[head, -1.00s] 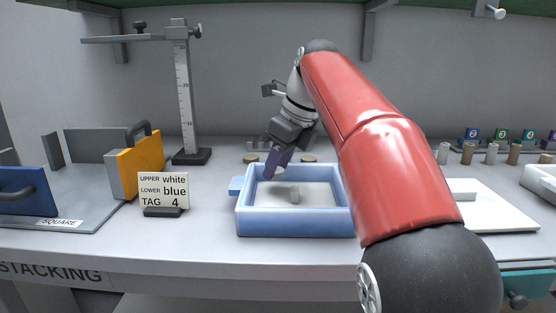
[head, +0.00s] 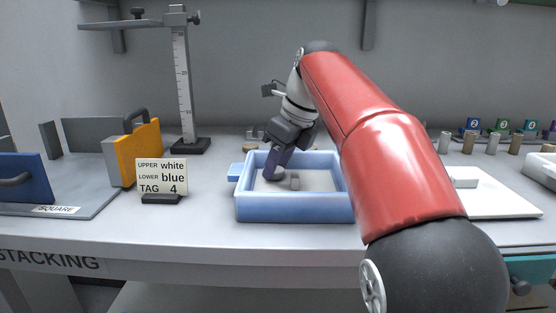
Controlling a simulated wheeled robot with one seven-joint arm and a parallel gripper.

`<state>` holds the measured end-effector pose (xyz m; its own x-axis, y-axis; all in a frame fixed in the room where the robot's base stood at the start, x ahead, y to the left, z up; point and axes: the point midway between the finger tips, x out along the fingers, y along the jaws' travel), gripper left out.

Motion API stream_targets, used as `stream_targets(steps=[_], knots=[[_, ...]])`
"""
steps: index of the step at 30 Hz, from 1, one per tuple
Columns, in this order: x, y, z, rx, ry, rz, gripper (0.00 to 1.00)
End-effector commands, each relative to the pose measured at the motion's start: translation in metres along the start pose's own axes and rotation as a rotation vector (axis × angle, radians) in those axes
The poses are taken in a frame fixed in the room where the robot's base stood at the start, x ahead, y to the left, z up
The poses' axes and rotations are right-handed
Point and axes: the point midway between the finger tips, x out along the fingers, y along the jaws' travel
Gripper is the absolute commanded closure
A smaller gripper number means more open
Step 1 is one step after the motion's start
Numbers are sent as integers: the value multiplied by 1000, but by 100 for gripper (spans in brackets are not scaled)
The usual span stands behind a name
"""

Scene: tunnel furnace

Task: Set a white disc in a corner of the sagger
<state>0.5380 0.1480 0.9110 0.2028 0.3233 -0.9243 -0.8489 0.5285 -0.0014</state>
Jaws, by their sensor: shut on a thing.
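The sagger (head: 293,208) is a shallow blue open box with a pale floor, in the middle of the bench. My red arm covers the sagger's right end.
A sign (head: 162,177) reads upper white, lower blue, tag 4. A height gauge (head: 182,90) stands behind it. An orange block with a handle (head: 140,152) is at left. A white board (head: 500,200) lies at right, with several small cylinders behind.

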Motion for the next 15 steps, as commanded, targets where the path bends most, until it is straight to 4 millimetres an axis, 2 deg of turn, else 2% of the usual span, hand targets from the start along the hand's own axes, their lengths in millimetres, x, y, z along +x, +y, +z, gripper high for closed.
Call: stream_targets(steps=[15], knots=[[3, 0, -1, 0, 0, 0, 84]])
